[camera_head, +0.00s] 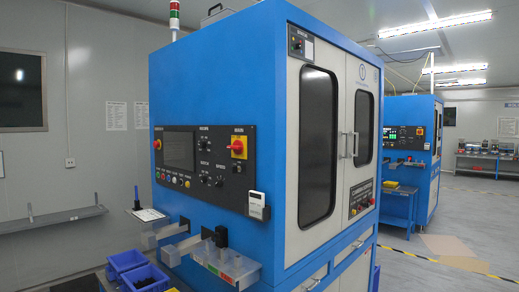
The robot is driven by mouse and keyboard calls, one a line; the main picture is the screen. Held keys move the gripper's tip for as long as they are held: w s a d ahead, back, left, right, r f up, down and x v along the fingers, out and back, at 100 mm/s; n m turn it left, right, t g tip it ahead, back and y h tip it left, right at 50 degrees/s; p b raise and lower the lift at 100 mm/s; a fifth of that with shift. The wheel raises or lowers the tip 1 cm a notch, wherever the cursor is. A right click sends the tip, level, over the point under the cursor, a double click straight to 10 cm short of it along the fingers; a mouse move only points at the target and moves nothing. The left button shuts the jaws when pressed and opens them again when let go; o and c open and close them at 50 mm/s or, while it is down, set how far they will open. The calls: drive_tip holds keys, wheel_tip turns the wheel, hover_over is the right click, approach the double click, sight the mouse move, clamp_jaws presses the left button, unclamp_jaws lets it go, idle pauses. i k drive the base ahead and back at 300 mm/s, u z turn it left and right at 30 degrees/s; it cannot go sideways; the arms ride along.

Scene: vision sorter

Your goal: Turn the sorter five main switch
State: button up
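A tall blue machine cabinet (220,80) fills the middle of the head view. Its side carries a black control panel (222,163). A red rotary switch on a yellow plate (239,147) sits at the panel's upper right. A smaller red knob on yellow (157,144) is at the panel's left edge, beside a grey screen (180,150). Labels are too small to read, so I cannot tell which control is the main switch or whether this is sorter five. My gripper is not in view.
Clear bins (225,262) and a small shelf stick out below the panel. Blue crates (127,260) stand at the lower left.

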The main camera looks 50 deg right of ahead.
sight(238, 147)
drive_tip(key=u, duration=1)
drive_tip(key=k, duration=0.1)
drive_tip(key=z, duration=2.5)
drive_tip(key=k, duration=0.9)
drive_tip(key=u, duration=0.15)
drive_tip(key=i, duration=0.8)
drive_tip(key=z, duration=0.05)
